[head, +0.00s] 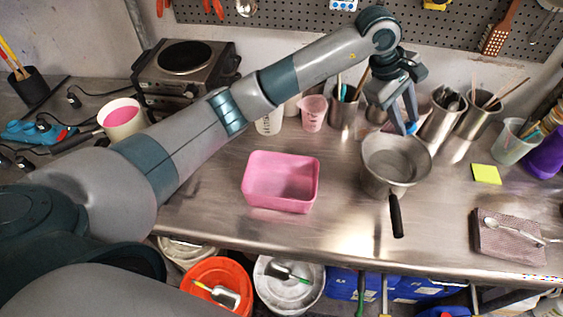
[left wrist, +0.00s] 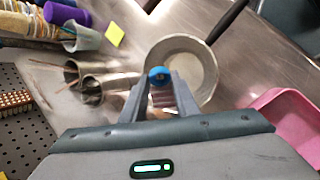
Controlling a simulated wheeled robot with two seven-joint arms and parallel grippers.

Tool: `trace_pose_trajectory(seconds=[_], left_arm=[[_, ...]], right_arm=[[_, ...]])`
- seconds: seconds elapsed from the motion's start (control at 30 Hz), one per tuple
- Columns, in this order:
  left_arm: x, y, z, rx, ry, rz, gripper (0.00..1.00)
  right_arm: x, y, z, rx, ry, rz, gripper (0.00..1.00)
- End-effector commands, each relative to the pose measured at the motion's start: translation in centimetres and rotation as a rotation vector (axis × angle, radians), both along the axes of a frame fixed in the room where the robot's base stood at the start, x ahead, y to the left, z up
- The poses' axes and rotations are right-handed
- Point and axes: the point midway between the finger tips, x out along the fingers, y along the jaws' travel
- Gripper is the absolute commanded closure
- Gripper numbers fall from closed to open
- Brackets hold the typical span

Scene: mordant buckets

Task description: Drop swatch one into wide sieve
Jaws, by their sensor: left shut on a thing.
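The wide sieve (head: 395,165) is a grey round pan-like vessel with a black handle, standing on the steel table right of centre. In the left wrist view the wide sieve (left wrist: 205,72) lies just beyond my fingertips. My left gripper (head: 408,124) is above its far rim, fingers pointing down, shut on a small blue piece (head: 411,128), likely swatch one. The blue piece (left wrist: 158,73) shows between the fingertips of my left gripper (left wrist: 160,84) in the left wrist view, with the sieve's rim behind it. Fingers hide most of it. My right gripper is not in view.
A pink tub (head: 281,202) stands left of the sieve. Metal cups with tools (head: 443,122) stand behind and to the right. A yellow note (head: 486,174) and a mesh pad with a spoon (head: 509,239) lie at the right. The table front between is clear.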

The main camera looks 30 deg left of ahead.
Motion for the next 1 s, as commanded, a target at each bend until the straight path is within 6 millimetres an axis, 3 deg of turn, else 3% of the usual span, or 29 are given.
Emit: trace_pose_trajectory(seconds=[0.3, 0.67, 0.7, 0.8, 1.0], left_arm=[[0.0, 0.0, -2.6, 0.0, 0.001, 0.001, 0.91], [0.0, 0.0, -2.9, 0.001, 0.0, 0.0, 0.91], [0.0, 0.0, -2.9, 0.001, 0.0, 0.0, 0.7], [0.0, 0.0, -2.9, 0.001, 0.0, 0.0, 0.51], [0.0, 0.0, -2.9, 0.001, 0.0, 0.0, 0.51]], right_arm=[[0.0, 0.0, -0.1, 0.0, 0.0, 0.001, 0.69], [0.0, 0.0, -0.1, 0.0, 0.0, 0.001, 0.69], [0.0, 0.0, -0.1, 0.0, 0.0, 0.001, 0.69], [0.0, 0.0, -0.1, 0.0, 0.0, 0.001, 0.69], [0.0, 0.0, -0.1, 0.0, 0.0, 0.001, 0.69]])
